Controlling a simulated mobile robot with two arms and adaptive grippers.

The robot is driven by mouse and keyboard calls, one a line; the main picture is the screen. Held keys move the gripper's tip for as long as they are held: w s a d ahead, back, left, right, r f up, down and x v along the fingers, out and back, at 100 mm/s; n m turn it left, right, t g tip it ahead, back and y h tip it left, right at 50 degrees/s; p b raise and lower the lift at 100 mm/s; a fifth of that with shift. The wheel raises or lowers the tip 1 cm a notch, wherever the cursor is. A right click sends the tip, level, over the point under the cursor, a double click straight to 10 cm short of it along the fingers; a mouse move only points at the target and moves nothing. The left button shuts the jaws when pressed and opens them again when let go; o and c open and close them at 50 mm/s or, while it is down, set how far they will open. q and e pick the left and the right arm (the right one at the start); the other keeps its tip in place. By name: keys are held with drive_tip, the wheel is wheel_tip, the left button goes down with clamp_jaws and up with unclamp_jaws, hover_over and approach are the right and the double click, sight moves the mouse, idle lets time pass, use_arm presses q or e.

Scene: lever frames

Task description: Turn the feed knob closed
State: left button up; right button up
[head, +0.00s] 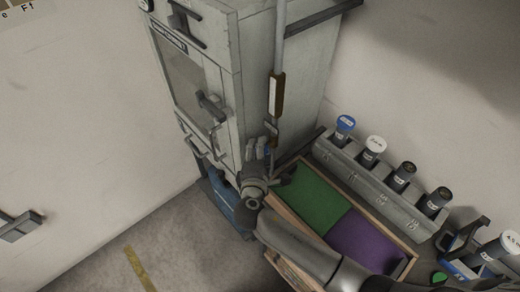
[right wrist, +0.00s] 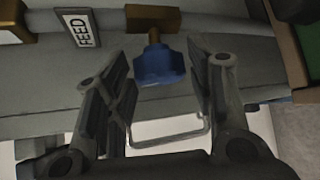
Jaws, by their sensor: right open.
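The feed knob (right wrist: 158,66) is blue and lobed, on a brass valve body (right wrist: 153,18) in the right wrist view. A white plate (right wrist: 78,27) reading FEED is to its left. My right gripper (right wrist: 157,72) is open, one finger on each side of the knob, with visible gaps. I cannot tell how deep the knob sits between the fingers. In the head view my right gripper (head: 262,152) is at the lower front of the grey cabinet (head: 228,75), beside the vertical pipe, and largely hides the knob. My left gripper is not in view.
A wooden tray with green (head: 305,199) and purple (head: 366,243) sections lies right of the cabinet, close to my right arm. A grey rack (head: 365,187) of capped bottles stands behind it. A wire handle (right wrist: 168,138) shows below the knob.

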drive_tip(key=shift+w, duration=0.25)
drive_tip(key=c, duration=0.7)
drive_tip(key=shift+f+m+t+b, duration=0.25)
drive_tip(key=shift+m+t+b, duration=1)
drive_tip(key=shift+b, duration=3.95)
drive_tip(key=shift+f+m+t+b, duration=0.25)
drive_tip(key=shift+m+t+b, duration=1)
drive_tip(key=shift+b, duration=3.95)
drive_tip(key=shift+c, duration=0.2)
